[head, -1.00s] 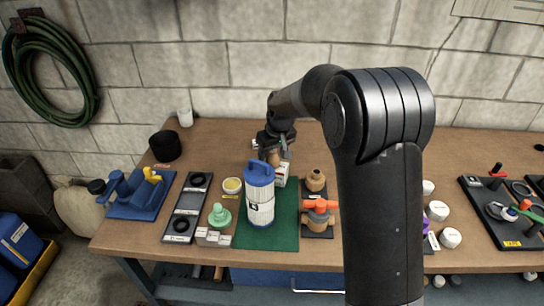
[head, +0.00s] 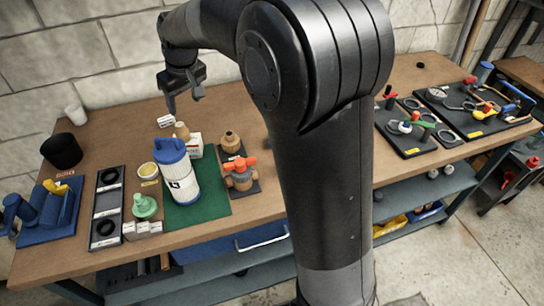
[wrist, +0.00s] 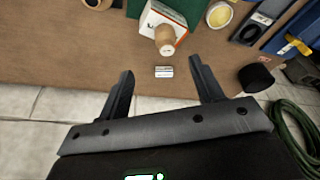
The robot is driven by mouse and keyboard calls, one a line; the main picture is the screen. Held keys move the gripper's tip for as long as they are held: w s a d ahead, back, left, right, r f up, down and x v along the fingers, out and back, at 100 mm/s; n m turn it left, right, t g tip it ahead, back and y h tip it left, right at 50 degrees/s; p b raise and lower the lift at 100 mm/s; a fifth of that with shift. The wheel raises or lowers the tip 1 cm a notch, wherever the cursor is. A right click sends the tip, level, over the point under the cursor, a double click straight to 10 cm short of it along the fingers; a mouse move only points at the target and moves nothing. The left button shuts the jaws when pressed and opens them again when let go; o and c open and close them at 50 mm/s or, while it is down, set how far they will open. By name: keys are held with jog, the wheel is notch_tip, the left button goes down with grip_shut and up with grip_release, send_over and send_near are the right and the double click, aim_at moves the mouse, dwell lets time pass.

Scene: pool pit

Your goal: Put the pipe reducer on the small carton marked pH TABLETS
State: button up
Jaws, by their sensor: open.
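The tan, rounded pipe reducer (head: 182,131) is at the white carton (head: 196,146), behind the blue-capped filter cartridge. In the wrist view the reducer (wrist: 165,40) overlaps the near edge of the carton (wrist: 153,19), which has an orange-red stripe. It seems to be at the carton's top, but I cannot tell how it rests there. The carton's print is too small to read. My gripper (head: 184,102) is open and empty, above and behind the reducer. In the wrist view its fingers (wrist: 161,70) are spread, apart from the reducer.
The filter cartridge (head: 175,172) stands on a green mat (head: 210,208) in front of the carton. A tan fitting (head: 230,142) and an orange-handled valve (head: 240,174) stand to the right. A small white label (head: 165,121) lies behind. The wall is close behind the bench.

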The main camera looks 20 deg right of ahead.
jog(key=s+d+r+m+t, duration=0.1)
jog(key=s+d+r+m, duration=0.1)
jog(key=s+d+r, duration=0.5)
jog(key=s+d+f+m, duration=0.1)
jog(key=s+d, duration=0.1)
jog(key=s, duration=0.6)
jog(key=s+d+f+m+t+h, duration=0.1)
jog(key=s+d+f, duration=0.1)
jog(key=s, duration=0.6)
jog(key=s+d+f+m, duration=0.2)
jog(key=s+d, duration=0.2)
jog(key=s, duration=0.4)
jog(key=shift+s+d+t+h, duration=0.25)
jog(key=shift+s+t+h, duration=0.05)
jog(key=shift+s+t, duration=0.1)
